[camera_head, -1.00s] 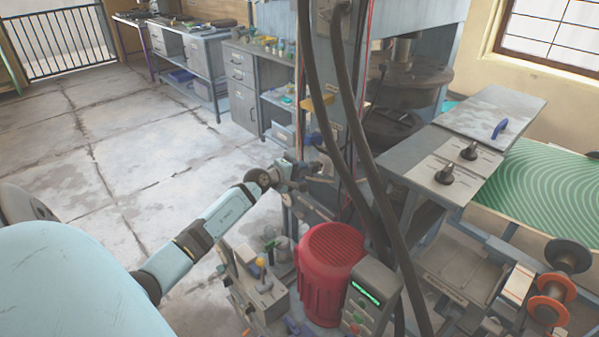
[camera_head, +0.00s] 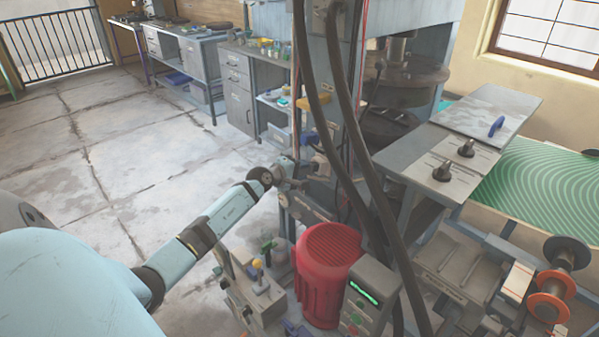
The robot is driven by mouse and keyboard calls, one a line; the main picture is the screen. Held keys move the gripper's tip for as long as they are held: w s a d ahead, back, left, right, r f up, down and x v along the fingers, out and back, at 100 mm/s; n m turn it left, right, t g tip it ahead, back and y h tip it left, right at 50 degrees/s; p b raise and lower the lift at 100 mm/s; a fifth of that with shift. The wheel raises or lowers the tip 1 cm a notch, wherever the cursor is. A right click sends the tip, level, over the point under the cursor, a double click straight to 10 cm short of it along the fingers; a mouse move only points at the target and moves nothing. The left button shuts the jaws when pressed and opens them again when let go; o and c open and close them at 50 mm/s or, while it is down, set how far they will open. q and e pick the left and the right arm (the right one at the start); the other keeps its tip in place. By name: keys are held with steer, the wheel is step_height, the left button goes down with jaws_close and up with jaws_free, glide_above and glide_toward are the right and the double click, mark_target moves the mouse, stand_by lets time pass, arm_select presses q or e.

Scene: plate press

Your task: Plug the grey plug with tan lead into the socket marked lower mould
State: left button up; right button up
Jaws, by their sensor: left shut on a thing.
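My left arm reaches in from the left, and my left gripper (camera_head: 304,181) is at the side of the press column, above the red motor. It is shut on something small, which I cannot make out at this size. The grey plug, its tan lead and the socket marked lower mould cannot be told apart in this view. My right gripper is not in view.
A red motor (camera_head: 327,270) and a control box with a green display (camera_head: 366,300) stand just below my left gripper. Two thick dark hoses (camera_head: 345,165) hang in front of the press column. A table with two black knobs (camera_head: 455,160) is at right. Floor at left is clear.

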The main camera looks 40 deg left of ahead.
arm_select(q)
steer(key=shift+b+x, duration=0.5)
steer(key=shift+x, duration=0.4)
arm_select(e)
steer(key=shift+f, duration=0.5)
arm_select(q)
steer(key=o, duration=1)
steer(key=p+v, duration=0.1)
steer(key=v, duration=1.2)
steer(key=shift+s+r, duration=0.15)
steer(key=shift+s, duration=0.25)
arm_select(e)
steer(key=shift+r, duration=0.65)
